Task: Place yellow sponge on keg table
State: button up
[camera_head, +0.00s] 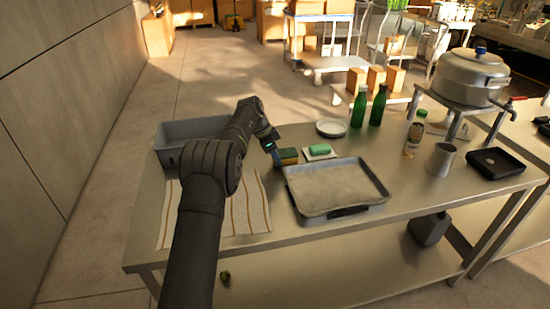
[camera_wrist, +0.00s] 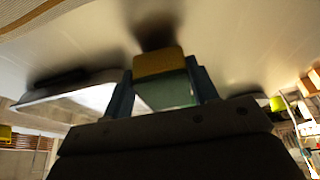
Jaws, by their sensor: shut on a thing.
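My gripper (camera_head: 277,157) is at the table's middle, behind the grey tray's left corner. Its blue fingers (camera_wrist: 162,90) are shut on the yellow sponge (camera_wrist: 158,66), which has a green layer. In the head view the sponge (camera_head: 288,155) is small and partly hidden by the gripper. It is low at the steel table (camera_head: 410,190); I cannot tell whether it touches. The silver keg (camera_head: 470,78) sits on a raised stand at the table's right end.
Right of the sponge, a green block (camera_head: 319,149) lies on a white dish. The grey tray (camera_head: 337,212) is in front. A grey bin (camera_head: 172,160) and a striped cloth (camera_head: 252,214) are left. Green bottles (camera_head: 359,108), a clear bottle (camera_head: 411,138) and a metal mug (camera_head: 440,159) stand right.

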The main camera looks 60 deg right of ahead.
jog(key=shift+f, duration=0.75)
jog(key=shift+f, duration=0.1)
jog(key=o, duration=0.9)
jog(key=v, duration=1.2)
jog(key=x, duration=1.2)
jog(key=shift+r, duration=2.05)
